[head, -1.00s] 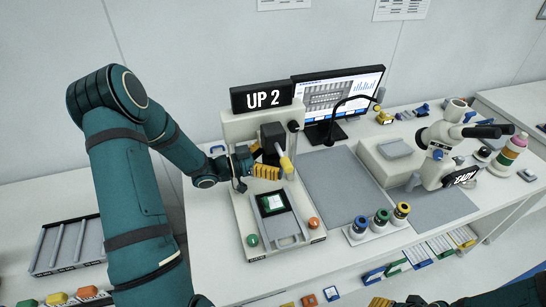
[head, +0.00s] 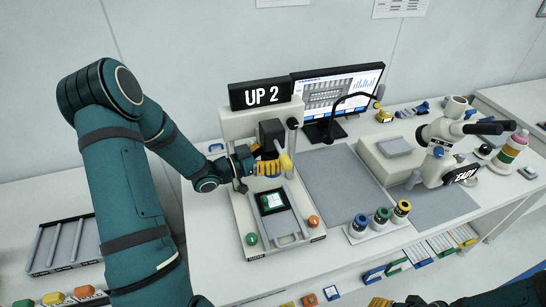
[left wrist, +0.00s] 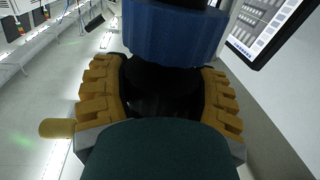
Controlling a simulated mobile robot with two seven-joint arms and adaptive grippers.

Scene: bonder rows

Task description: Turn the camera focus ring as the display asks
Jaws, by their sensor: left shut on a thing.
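The display (head: 261,95) on top of the bonder reads "UP 2". My left gripper (head: 268,168) is at the black camera unit (head: 271,137) on the bonder's front. In the left wrist view, my left gripper's yellow ribbed fingers (left wrist: 160,98) stand on both sides of a dark part below a blue ribbed ring (left wrist: 175,32). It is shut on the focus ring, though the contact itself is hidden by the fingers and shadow. My right gripper (head: 383,302) shows only in part at the bottom edge; its jaws cannot be judged.
Below the gripper, the bonder's stage holds a green part (head: 272,202), with a green button (head: 251,239) and an orange button (head: 313,221) in front. A yellow-tipped lever (head: 286,160) is close beside the fingers. A microscope (head: 440,150) and coloured spools (head: 381,216) stand right.

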